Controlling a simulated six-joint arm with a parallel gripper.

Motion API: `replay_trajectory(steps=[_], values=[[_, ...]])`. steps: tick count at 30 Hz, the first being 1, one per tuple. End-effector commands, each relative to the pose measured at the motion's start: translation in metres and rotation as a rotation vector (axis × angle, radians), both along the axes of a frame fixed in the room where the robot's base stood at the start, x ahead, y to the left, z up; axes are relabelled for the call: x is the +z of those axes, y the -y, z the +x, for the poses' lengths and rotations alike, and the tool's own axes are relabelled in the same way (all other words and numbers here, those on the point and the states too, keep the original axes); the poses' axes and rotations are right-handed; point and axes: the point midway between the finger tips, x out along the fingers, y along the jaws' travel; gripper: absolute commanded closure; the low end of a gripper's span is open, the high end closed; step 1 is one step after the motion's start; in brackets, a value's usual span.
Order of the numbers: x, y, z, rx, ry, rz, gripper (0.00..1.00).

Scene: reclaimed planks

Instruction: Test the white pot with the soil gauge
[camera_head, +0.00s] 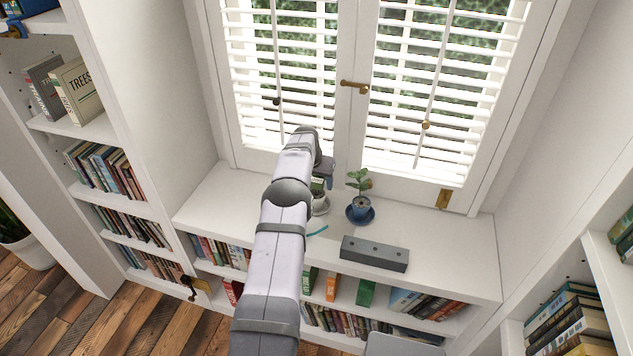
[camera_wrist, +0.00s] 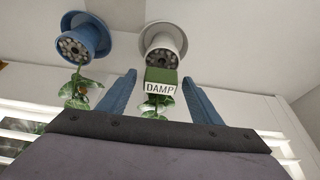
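The white pot (camera_wrist: 163,45) shows in the middle of the wrist view, on a white saucer, with pebbly soil and green leaves (camera_wrist: 158,104). In the head view the white pot (camera_head: 320,205) is partly hidden behind my arm. The soil gauge (camera_wrist: 161,78) has a green head and a white label reading "DAMP". It is at the white pot, in front of its soil in the wrist view; its probe is hidden. My gripper (camera_wrist: 159,80) is open, its blue fingers on either side of the gauge head with gaps visible on both sides.
A blue pot (camera_head: 360,207) with a plant stands on a blue saucer right of the white pot. A grey block (camera_head: 374,253) with holes lies nearer the sill's front edge. A teal curved strip (camera_head: 317,231) lies nearby. Shuttered windows (camera_head: 440,90) stand behind; the right sill is clear.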

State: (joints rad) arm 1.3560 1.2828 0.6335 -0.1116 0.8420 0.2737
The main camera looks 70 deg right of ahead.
Motion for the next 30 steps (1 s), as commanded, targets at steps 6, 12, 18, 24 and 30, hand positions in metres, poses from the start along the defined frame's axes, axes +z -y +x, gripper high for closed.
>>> replay_trajectory(steps=[6, 12, 18, 24, 30], values=[[0.001, 0.000, 0.000, 0.000, 0.000, 0.000, 0.41], [0.011, -0.004, 0.000, 0.000, 0.000, -0.001, 0.41], [0.029, -0.012, 0.001, 0.000, 0.001, -0.002, 0.41], [0.049, -0.021, 0.001, 0.000, 0.000, -0.002, 0.41], [0.063, -0.027, 0.001, 0.000, 0.001, -0.001, 0.41]])
